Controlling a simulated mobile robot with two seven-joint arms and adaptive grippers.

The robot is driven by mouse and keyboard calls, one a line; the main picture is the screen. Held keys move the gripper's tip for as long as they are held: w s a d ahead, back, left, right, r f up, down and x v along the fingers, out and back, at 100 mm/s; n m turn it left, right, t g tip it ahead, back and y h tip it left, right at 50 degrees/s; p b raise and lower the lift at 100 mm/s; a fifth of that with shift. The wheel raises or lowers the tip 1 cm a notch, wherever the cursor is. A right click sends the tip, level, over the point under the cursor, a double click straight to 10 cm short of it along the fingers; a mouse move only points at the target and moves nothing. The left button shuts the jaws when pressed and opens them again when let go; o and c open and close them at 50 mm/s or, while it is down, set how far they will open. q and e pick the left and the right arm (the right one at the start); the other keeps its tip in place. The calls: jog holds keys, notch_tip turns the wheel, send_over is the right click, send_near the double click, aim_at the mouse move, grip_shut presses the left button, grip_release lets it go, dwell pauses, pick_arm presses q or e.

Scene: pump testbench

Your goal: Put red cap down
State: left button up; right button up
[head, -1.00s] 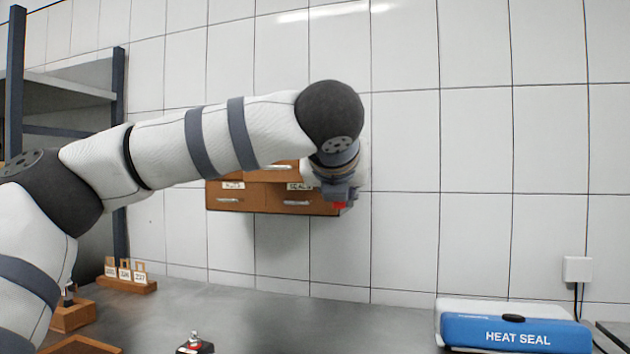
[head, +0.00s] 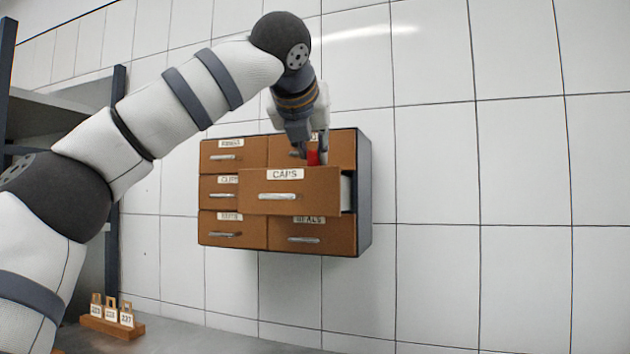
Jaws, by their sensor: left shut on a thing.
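My left gripper (head: 315,152) is shut on the red cap (head: 312,158), a small red piece between its fingers. It points down just above and behind the front of the pulled-out drawer labelled CAPS (head: 290,203). The drawer front hides the fingertips' lower ends and the drawer's inside, so I cannot tell whether the cap touches anything. The CAPS drawer is the middle one in the right column of the brown wall cabinet (head: 365,195). My right gripper is not in view.
The cabinet's other drawers look closed, including SEALS (head: 310,238) below. A wooden rack with numbered tags (head: 112,322) stands on the grey bench at lower left. A grey shelf (head: 60,115) is at the left. The tiled wall right of the cabinet is clear.

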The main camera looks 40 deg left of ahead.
aim_at(313, 156)
pick_arm(q)
jog(key=x, duration=0.3)
jog(key=f+x, duration=0.1)
jog(key=x, duration=0.3)
jog(key=shift+s, duration=0.15)
jog(key=shift+f, duration=0.15)
jog(key=shift+d+f, duration=0.1)
jog(key=shift+f, duration=0.5)
jog(key=o, duration=0.8)
jog(key=shift+f, duration=0.35)
jog(key=v, duration=0.4)
jog(key=r+v, duration=0.1)
jog(key=v, duration=0.7)
jog(key=shift+r, duration=0.45)
